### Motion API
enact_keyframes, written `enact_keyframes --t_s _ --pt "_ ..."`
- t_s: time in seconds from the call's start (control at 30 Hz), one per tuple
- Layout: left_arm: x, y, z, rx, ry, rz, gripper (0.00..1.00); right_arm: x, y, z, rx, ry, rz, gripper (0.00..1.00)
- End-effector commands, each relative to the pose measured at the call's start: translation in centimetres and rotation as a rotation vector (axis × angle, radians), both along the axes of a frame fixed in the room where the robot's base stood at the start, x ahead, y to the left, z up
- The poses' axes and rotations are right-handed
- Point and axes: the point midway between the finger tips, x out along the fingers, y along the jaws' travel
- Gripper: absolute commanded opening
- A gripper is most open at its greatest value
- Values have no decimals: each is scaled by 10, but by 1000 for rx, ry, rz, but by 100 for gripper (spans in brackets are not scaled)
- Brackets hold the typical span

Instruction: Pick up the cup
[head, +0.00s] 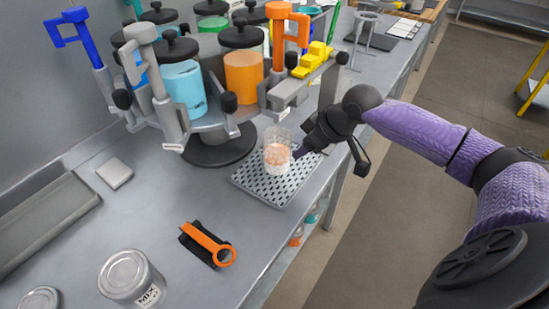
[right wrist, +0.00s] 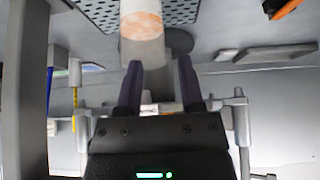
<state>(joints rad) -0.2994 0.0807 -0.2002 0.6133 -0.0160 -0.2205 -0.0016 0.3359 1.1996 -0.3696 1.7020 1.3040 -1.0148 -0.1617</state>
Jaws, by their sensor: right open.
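The cup (head: 277,152) is clear, with whitish and orange-pink contents, and stands upright on the perforated grey drip tray (head: 249,182) at the bench's right edge. My right gripper (head: 299,152) reaches in from the right, low beside the cup, with its fingers pointing at it. In the right wrist view the right gripper (right wrist: 160,74) is open and its two fingers are spread. The cup (right wrist: 143,38) lies just beyond the fingertips there, nearer the left finger. Contact cannot be told. My left gripper is in neither view.
A drum agitator with coloured lidded jars, among them a blue one (head: 184,88) and an orange one (head: 243,76), stands behind the tray. An orange-handled tool (head: 209,243) and a lidded tin (head: 128,277) are in front. The bench between them is clear.

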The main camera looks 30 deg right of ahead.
Motion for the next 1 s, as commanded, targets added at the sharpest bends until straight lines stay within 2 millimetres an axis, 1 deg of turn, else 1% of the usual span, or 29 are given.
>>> enact_keyframes --t_s 0.03,0.1,0.23,0.37,0.5,0.6,0.7,0.87,0.9,0.97,1.0 --pt "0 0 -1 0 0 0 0 11 6 2 6 -7 3 49" --pt "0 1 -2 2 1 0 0 27 12 2 7 -6 1 49" --pt "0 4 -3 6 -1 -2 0 47 20 1 3 -2 1 49" --pt "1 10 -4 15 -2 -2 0 55 24 -1 0 0 1 49" --pt "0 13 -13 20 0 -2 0 69 30 -26 1 2 1 49" --pt "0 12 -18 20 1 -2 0 77 32 -39 0 1 1 49" --pt "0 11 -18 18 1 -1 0 79 34 -42 -1 1 1 49" --pt "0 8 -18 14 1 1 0 79 33 -41 -2 0 1 49" --pt "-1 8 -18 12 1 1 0 79 33 -41 -2 0 1 40" --pt "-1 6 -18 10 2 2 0 79 33 -41 -2 -1 1 27" --pt "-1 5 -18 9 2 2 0 79 33 -41 -2 -1 1 19"
